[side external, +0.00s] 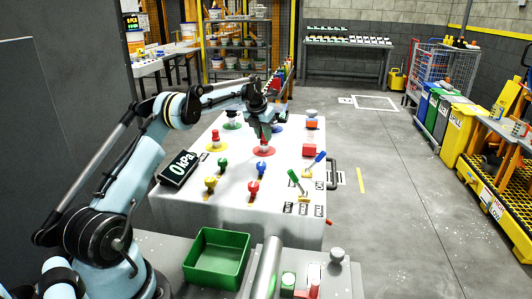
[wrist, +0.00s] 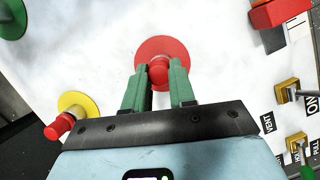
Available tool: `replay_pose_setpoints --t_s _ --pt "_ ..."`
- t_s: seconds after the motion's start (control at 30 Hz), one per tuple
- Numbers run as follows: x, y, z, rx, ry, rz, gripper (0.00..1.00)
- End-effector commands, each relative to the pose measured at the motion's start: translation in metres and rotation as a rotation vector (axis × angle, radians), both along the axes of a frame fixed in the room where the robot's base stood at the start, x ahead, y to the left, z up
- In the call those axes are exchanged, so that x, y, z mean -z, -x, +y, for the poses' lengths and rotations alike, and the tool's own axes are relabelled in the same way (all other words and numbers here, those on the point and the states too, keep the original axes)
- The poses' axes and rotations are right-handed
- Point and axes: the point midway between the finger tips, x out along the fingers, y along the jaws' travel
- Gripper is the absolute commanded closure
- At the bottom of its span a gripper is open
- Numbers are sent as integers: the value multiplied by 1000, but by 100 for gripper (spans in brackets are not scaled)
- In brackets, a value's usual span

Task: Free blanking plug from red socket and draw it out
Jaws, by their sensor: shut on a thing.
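The red socket (side external: 264,151) is a round red disc on the white bench top, and it also shows in the wrist view (wrist: 179,48). A plug with a red rounded head (wrist: 160,70) stands at this disc, between the green fingers of my gripper (wrist: 161,75). My gripper (side external: 264,131) points down over the red socket in the side view, shut on the plug. The fingers hide the sides of the plug. I cannot tell whether the plug's lower end is still in the socket.
A yellow socket (wrist: 77,101) with a red-headed plug (wrist: 57,128) is close on the left. A green socket (side external: 232,126) lies behind. Several coloured valves and handles (side external: 294,178) stand nearer the front. A 0 kPa display (side external: 179,168) and green tray (side external: 204,279) are nearer my base.

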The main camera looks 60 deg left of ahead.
Motion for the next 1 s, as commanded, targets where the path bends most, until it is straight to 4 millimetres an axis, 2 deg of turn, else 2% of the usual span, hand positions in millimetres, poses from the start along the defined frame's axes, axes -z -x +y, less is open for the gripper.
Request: replay_pose_setpoints --t_s 1.0 --pt "-28 0 0 0 0 0 100"
